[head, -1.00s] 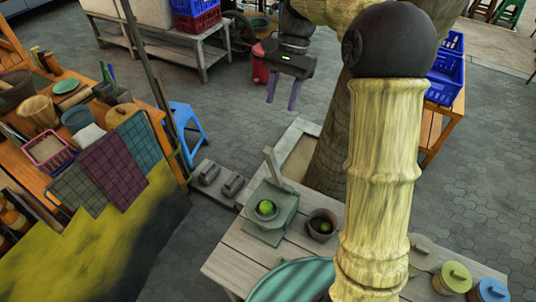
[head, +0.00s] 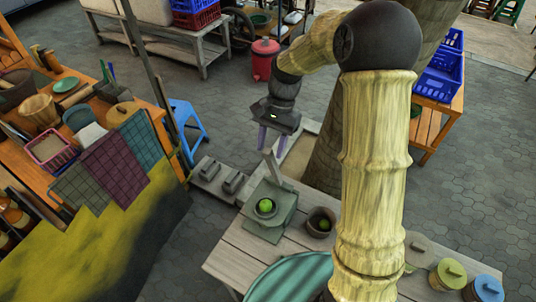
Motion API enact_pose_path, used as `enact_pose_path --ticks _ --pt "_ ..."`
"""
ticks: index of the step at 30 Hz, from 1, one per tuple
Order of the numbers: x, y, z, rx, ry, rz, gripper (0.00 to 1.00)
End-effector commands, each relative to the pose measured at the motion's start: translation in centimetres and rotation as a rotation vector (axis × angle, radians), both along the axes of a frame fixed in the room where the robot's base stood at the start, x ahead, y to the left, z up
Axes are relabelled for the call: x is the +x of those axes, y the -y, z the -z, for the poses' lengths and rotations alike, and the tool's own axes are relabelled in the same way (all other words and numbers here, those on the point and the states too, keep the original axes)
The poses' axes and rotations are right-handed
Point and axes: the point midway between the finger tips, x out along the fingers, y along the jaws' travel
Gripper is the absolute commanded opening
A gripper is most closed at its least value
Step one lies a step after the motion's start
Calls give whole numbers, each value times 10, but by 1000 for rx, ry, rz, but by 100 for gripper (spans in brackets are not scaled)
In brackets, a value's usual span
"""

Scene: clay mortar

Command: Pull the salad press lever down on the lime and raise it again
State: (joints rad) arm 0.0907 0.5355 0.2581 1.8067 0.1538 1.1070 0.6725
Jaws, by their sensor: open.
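The salad press (head: 268,222) is a grey-green block on the wooden table, with its lever (head: 270,166) standing raised at the back. A green lime (head: 265,206) sits in the press's round cup. My gripper (head: 268,142) points down just above the top of the lever, with its two purple fingers apart. The fingertips appear close to the lever's upper end. I cannot tell whether they touch it or straddle it.
A dark pot (head: 320,222) with something green inside stands right of the press. A teal round tray (head: 290,280) lies at the table's front. Lidded tubs (head: 450,273) stand at the right. A tree trunk (head: 330,160) rises behind the table. Bare planks (head: 235,255) lie left of the tray.

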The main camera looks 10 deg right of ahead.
Motion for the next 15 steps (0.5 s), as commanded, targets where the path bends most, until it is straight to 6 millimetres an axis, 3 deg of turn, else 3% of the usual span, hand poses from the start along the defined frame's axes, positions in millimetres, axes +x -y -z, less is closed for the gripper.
enact_pose_path --ticks 6,15 --pt "-11 -8 29 1 -3 -2 42" --pt "-14 -10 39 1 -1 -1 42"
